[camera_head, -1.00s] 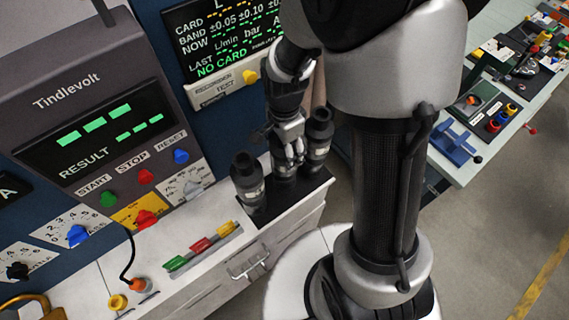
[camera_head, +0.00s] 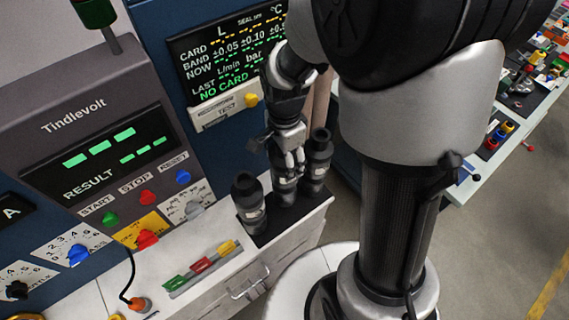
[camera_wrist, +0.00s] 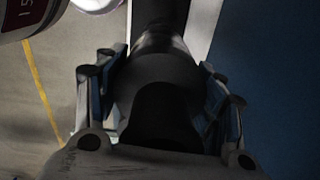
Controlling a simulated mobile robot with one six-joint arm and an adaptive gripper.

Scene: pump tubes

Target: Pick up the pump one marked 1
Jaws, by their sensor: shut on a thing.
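Three dark, bottle-like pumps stand in a row at the black holder (camera_head: 301,212) on the white bench. My gripper (camera_head: 291,162) comes down from above and is shut on the middle pump (camera_head: 284,184). The left pump (camera_head: 248,203) and the right pump (camera_head: 318,158) are upright beside it. In the wrist view, my gripper (camera_wrist: 160,88) has its fingers on both sides of the dark pump body (camera_wrist: 158,77). I cannot read the pumps' numbers. Whether the held pump's base is clear of the holder cannot be told.
The Tindlevolt console (camera_head: 95,150) with buttons and dials is at left. A card display (camera_head: 225,55) stands behind the pumps. Red, green and yellow pieces lie in a rack (camera_head: 205,268) on the bench, with a drawer handle (camera_head: 250,282) below. A second table is at right.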

